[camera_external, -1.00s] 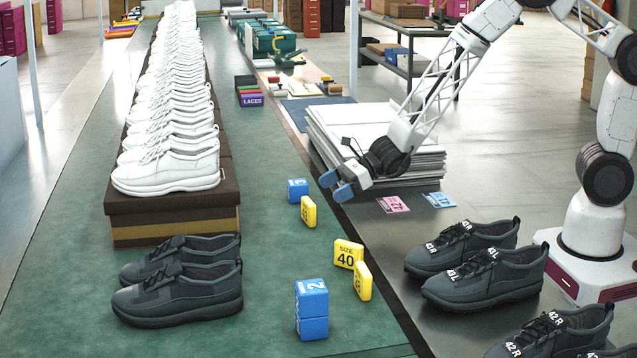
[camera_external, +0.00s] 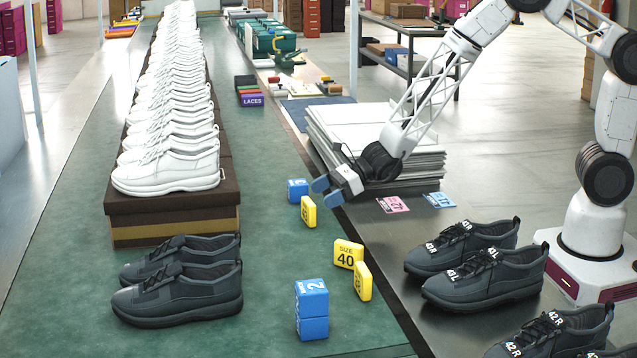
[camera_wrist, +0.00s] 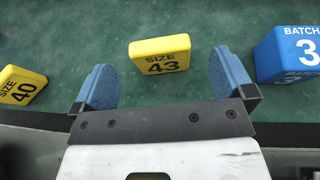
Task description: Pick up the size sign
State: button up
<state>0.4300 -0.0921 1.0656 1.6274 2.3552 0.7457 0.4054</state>
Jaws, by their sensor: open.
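The yellow size sign marked 43 (camera_external: 308,211) stands on the green mat, next to a blue batch block marked 3 (camera_external: 298,190). In the wrist view the size 43 sign (camera_wrist: 160,55) lies ahead of my gripper (camera_wrist: 160,85), in line with the gap between its blue fingers. My gripper (camera_external: 328,192) is open and empty, just above and behind the sign in the outside view. A second yellow sign marked size 40 (camera_external: 347,254) stands nearer the camera, with another yellow sign (camera_external: 362,281) beside it. A size 40 sign (camera_wrist: 20,86) also shows at the left in the wrist view.
Dark shoes stand on the left (camera_external: 185,295) and right (camera_external: 485,280). A stack of white boards (camera_external: 350,125) is behind my gripper. Pink (camera_external: 393,205) and blue (camera_external: 438,200) cards lie to the right.

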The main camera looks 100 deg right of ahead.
aim_at(309, 200)
jog(key=shift+x, duration=2.6)
jog(key=c, duration=0.9)
jog(key=shift+r, duration=0.2)
jog(key=shift+r, duration=1.6)
jog(key=s+a, duration=0.1)
jog(key=s, duration=0.4)
jog(key=s+a+r, duration=0.1)
jog(key=s+a, duration=0.1)
jog(key=s, duration=0.3)
jog(key=s+a, duration=0.1)
jog(key=s, duration=0.4)
jog(key=shift+s+a+r, duration=0.15)
jog(key=shift+a+r, duration=0.1)
jog(key=shift+a, duration=0.05)
